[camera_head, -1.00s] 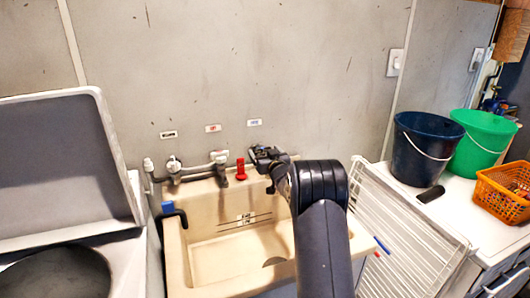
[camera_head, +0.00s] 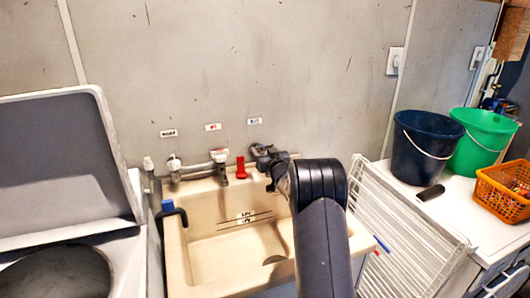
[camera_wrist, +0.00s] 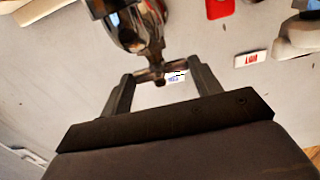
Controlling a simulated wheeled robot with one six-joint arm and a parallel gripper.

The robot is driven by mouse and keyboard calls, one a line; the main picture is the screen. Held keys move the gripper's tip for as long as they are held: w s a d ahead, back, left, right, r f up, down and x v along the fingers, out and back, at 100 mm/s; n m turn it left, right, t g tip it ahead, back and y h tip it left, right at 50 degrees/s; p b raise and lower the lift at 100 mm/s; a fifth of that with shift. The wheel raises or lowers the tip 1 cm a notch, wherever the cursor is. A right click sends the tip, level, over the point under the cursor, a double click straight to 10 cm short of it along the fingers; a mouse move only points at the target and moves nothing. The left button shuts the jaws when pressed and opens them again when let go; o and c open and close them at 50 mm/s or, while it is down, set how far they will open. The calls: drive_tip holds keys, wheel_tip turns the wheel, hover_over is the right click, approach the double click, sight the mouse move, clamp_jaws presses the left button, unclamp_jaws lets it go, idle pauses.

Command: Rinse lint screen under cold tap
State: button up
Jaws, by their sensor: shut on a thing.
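My gripper (camera_head: 264,153) is at the wall above the sink's back right corner, just right of the red tap handle (camera_head: 240,167). In the wrist view my gripper (camera_wrist: 160,72) is shut on the small cross-shaped handle of a chrome tap (camera_wrist: 132,25). A label with blue print (camera_wrist: 176,77) shows on the wall behind the fingers; it also shows in the head view (camera_head: 255,121). The cream sink (camera_head: 200,262) stands below. A dark oval (camera_head: 275,260) lies on its floor, partly behind my arm. I cannot make out a lint screen.
A white drying rack (camera_head: 400,225) leans right of the sink. A dark blue bucket (camera_head: 425,150), a green bucket (camera_head: 482,140) and an orange basket (camera_head: 503,190) stand on the right counter. A machine with a raised lid (camera_head: 65,160) is at left. A blue-ended hose (camera_head: 168,206) hooks over the sink's left rim.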

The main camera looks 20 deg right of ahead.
drive_tip(key=shift+d+r+n+y+p, duration=0.15)
drive_tip(key=shift+r+n+y+p, duration=0.15)
drive_tip(key=shift+p, duration=0.5)
drive_tip(key=shift+d+n+y+p, duration=0.1)
drive_tip(key=shift+n+y+p, duration=0.4)
drive_tip(key=shift+y+p, duration=0.45)
drive_tip(key=n+y+p, duration=0.1)
drive_tip(key=n+g+y+p, duration=0.1)
drive_tip(key=y+p, duration=0.1)
drive_tip(key=shift+w+d, duration=0.1)
drive_tip(key=shift+d, duration=0.15)
drive_tip(key=shift+f+n+g+y+p, duration=0.15)
drive_tip(key=shift+n+g+y+p, duration=0.3)
drive_tip(key=shift+n+y, duration=0.7)
drive_tip(key=shift+m, duration=0.25)
drive_tip(key=o, duration=1)
drive_tip(key=shift+f, duration=0.1)
drive_tip(key=shift+d, duration=0.1)
